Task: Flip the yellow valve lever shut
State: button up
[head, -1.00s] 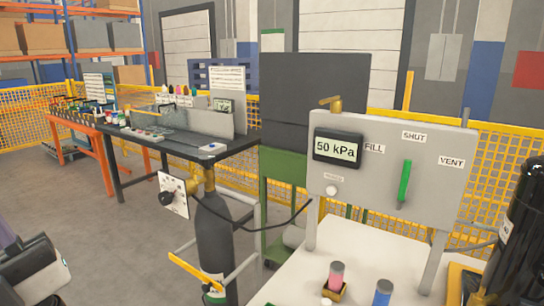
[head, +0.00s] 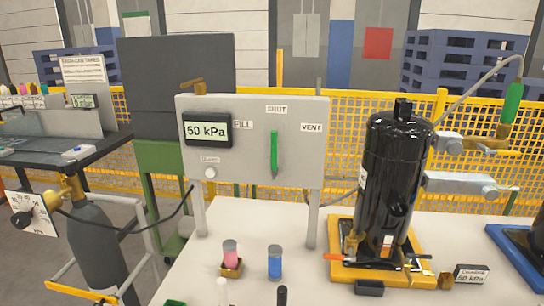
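A black compressor (head: 390,185) stands upright on a yellow pallet (head: 345,265) at the right of the white table. To its right are grey fittings (head: 462,185) and a brass valve body (head: 497,136) below a green cylindrical part (head: 513,103). A thin yellow bar (head: 495,153), perhaps the yellow lever, lies roughly level just under the brass body; its exact joint is too small to tell. A grey panel (head: 300,115) reads 50 kPa, and its green handle (head: 274,155) points up toward SHUT, between FILL and VENT. My gripper is not in view.
A pink-topped vial (head: 230,253) in a small brass holder and a blue vial (head: 275,262) stand at the table's front. A dark gas cylinder (head: 100,245) with a hose stands left. A dark blue base (head: 520,255) is at the right edge. Yellow mesh fencing (head: 350,115) runs behind.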

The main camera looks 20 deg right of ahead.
aim_at(484, 148)
jog(key=k+l+z, duration=0.2)
jog(key=k, duration=0.45)
jog(key=j+z, duration=0.15)
jog(key=z, duration=1.2)
jog(key=i+j+z, duration=0.1)
jog(key=j+z, duration=0.25)
jog(key=j, duration=0.35)
jog(key=i, duration=0.3)
jog(key=i+l+z, duration=0.35)
jog(key=i, duration=0.05)
